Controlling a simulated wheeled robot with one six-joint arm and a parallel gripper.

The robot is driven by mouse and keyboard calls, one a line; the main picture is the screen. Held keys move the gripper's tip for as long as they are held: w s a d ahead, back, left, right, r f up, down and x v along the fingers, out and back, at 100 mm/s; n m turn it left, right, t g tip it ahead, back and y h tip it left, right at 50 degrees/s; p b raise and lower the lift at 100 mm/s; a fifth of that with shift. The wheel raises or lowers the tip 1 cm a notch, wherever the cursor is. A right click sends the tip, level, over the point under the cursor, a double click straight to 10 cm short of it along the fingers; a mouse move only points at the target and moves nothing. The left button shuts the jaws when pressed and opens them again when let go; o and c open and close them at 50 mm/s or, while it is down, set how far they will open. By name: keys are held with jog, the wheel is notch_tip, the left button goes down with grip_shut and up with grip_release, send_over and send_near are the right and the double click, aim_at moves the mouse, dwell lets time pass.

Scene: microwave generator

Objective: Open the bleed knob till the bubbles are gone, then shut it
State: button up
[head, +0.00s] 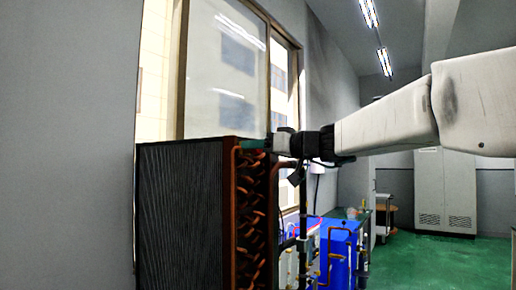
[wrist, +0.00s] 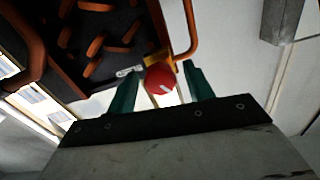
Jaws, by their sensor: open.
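The bleed knob (wrist: 160,78) is a round red knob with a pale mark on its face, in the wrist view. It sits by the copper pipe beside the coil. My gripper (wrist: 160,88) has two green fingers, one on each side of the knob, with visible gaps, so it is open. In the head view my gripper (head: 256,144) reaches from the right to the top of the finned coil block (head: 180,215). The knob is hidden there. No bubbles and no clear tube can be made out in either view.
Copper pipe bends (head: 250,210) run down the coil's right side. A blue unit with brass pipes (head: 335,255) stands behind, lower right. A window (head: 225,70) is behind the coil. A grey cabinet (head: 444,190) stands far right, with open green floor (head: 425,262) before it.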

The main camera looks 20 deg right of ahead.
jog(key=c, duration=1)
jog(key=shift+m, duration=0.4)
jog(key=m, duration=1.6)
jog(key=shift+w+f+m, duration=0.1)
jog(key=shift+m, duration=0.2)
jog(key=m, duration=0.6)
jog(key=shift+f+m, duration=0.1)
jog(key=shift+m, duration=0.3)
